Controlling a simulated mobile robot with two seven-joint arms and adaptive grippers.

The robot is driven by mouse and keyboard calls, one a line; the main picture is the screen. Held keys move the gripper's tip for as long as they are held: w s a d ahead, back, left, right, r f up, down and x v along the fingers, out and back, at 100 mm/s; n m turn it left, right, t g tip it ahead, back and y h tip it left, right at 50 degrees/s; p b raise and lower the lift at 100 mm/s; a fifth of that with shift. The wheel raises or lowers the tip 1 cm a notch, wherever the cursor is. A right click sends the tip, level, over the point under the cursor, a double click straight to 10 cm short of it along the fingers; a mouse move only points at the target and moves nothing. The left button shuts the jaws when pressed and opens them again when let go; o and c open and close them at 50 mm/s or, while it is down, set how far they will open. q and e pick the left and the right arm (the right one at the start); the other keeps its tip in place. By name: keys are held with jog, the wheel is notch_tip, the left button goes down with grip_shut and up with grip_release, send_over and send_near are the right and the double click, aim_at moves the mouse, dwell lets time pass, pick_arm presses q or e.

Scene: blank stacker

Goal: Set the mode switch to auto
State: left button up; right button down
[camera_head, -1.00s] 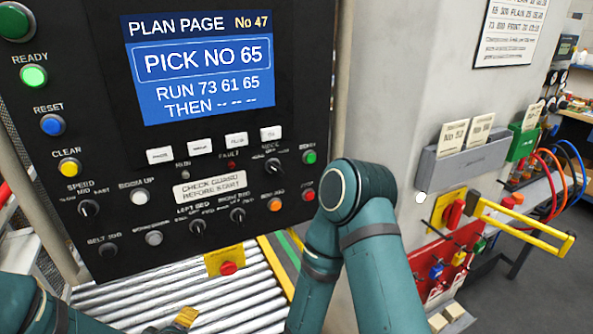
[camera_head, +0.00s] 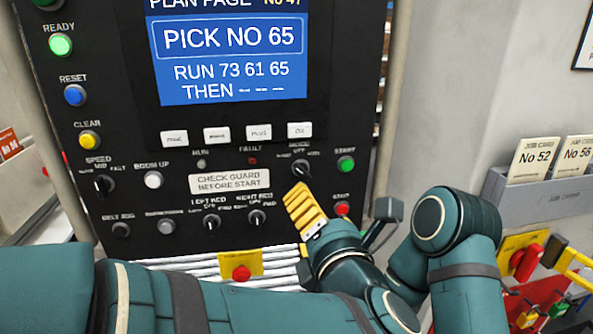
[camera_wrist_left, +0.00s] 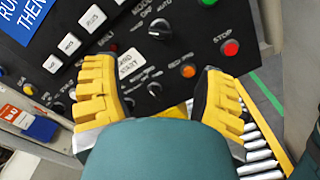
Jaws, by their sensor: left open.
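The mode switch (camera_head: 301,169) is a black rotary knob in the upper right part of the panel's control rows. It also shows in the wrist view (camera_wrist_left: 160,28), near the top, below the labels OFF and AUTO. I cannot tell surely which label its pointer faces. My left gripper (camera_head: 298,190) has yellow fingers and stands just below the mode switch in the head view, in front of the panel. In the wrist view its fingers are spread apart and empty (camera_wrist_left: 155,70), with the knob beyond them. My right gripper is not in view.
The green start button (camera_head: 346,164) and red stop button (camera_head: 342,209) sit right of the switch. An orange button (camera_wrist_left: 188,71) lies below it. The blue screen (camera_head: 235,60) is above. A grey card holder (camera_head: 520,190) is on the wall at right.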

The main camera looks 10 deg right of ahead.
aim_at(303, 174)
pick_arm(q)
jog(key=w, duration=1.3)
jog(key=shift+c, duration=0.2)
jog(key=c, duration=1.1)
